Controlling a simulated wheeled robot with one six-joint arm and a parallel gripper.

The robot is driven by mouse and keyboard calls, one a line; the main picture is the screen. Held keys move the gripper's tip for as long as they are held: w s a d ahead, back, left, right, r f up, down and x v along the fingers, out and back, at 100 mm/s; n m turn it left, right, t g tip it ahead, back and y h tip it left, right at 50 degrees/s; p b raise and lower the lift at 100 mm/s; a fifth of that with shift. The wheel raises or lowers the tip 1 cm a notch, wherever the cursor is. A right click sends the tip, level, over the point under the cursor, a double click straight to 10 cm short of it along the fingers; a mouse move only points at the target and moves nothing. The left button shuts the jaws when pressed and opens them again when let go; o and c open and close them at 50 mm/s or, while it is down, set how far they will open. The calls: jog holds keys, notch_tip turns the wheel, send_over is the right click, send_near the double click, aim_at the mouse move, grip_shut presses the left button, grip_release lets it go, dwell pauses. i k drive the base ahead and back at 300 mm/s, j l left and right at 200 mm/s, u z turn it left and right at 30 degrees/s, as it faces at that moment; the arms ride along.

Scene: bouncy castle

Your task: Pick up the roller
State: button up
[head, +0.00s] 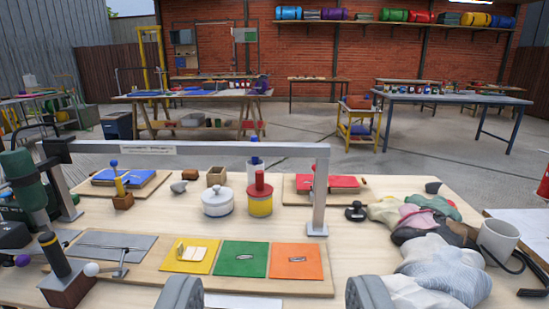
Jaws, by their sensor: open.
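I cannot tell for sure which thing is the roller. A small black piece (355,211) lies on the wooden table, right of the metal frame's near post. A yellow tool with a blue knob (118,180) stands upright in a brown block at the left. A black-handled tool (56,256) stands on another brown block at the near left. My gripper (274,295) is open at the bottom edge, its two grey fingers wide apart with nothing visible between them. Both fingers are cut off by the picture's edge.
A metal frame (200,149) spans the table. A board holds yellow, green (240,259) and orange swatches. A white pot (217,202) and a red-topped can (260,196) stand behind it. Crumpled fabric (440,265) and a white mug (497,237) crowd the right.

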aim_at(65, 270)
jog(key=u, duration=1.3)
